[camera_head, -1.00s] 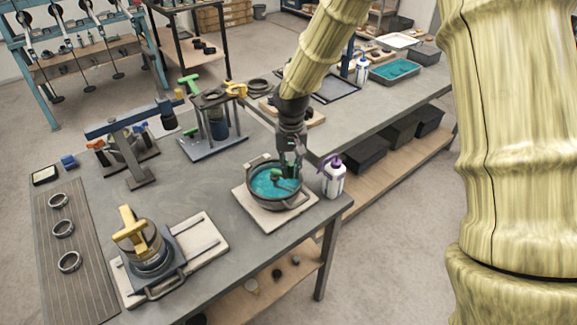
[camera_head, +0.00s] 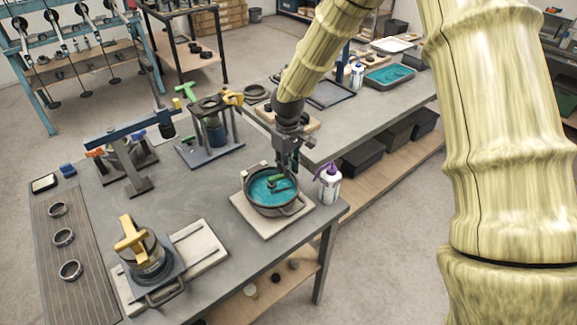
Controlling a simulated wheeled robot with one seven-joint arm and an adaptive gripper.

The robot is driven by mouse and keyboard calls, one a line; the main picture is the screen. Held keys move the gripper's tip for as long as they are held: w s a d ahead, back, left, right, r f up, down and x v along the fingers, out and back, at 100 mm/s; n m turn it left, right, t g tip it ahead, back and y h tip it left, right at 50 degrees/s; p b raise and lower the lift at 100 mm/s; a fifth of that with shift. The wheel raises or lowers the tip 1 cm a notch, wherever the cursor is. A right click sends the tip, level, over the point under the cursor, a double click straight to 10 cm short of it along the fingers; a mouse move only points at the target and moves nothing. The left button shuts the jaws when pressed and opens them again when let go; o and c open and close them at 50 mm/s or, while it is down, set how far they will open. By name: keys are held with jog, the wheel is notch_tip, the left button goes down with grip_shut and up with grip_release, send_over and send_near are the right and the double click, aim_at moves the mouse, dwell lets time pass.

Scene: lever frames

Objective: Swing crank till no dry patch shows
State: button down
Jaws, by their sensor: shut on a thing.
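A dark round pot (camera_head: 272,207) stands on a pale square board (camera_head: 250,219) near the right front corner of the bench. Teal liquid (camera_head: 262,191) shows inside it. A small crank with a green part (camera_head: 275,179) sits inside the pot over the teal surface. My gripper (camera_head: 289,175) reaches down over the pot's right back side and is shut on the crank. The fingertips and the exact grip are small and partly hidden. No dry patch can be made out at this size.
A white bottle with a purple cap (camera_head: 328,185) stands close right of the pot. A yellow-handled device (camera_head: 142,250) stands at the front left, and a green-and-yellow-handled press (camera_head: 210,125) behind. Bare bench (camera_head: 205,190) lies left of the pot.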

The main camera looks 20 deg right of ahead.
jog(key=shift+w, duration=0.15)
dwell(0.4)
jog(key=c, duration=1.3)
grip_release()
jog(key=shift+c, duration=0.2)
notch_tip(320, 180, up, 12)
